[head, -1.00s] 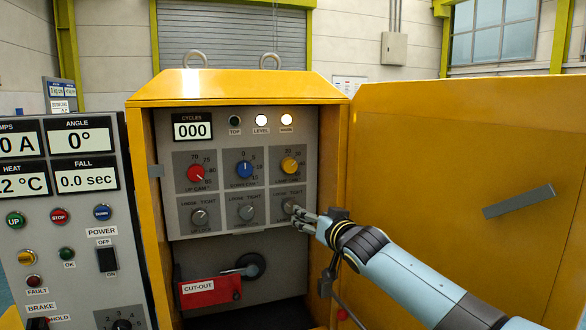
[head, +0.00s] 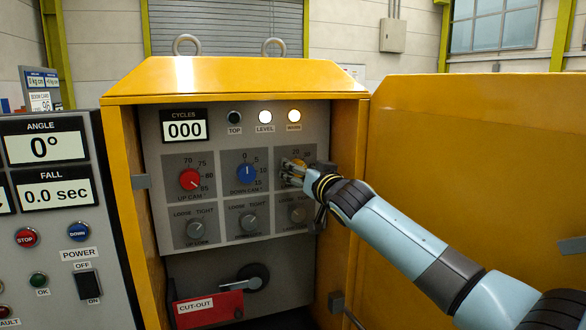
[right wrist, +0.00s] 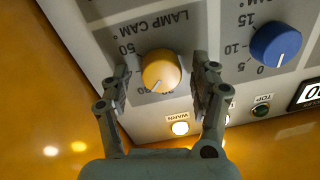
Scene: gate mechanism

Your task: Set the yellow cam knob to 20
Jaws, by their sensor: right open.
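The yellow cam knob (right wrist: 160,71) is on the panel square labelled LAMP CAM in the right wrist view, with a white pointer line toward its lower edge. My right gripper (right wrist: 163,84) is open, its fingers on either side of the yellow knob with gaps showing. In the head view the right gripper (head: 297,175) covers most of the yellow knob (head: 291,163) and its scale. Where the pointer stands on the scale is hard to read. My left gripper is not in view.
The red knob (head: 190,180) and blue knob (head: 246,173) sit left of the yellow one in the head view. Grey lock knobs, such as the lower right one (head: 298,213), are below. The open yellow door (head: 480,150) stands on the right, behind my arm.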

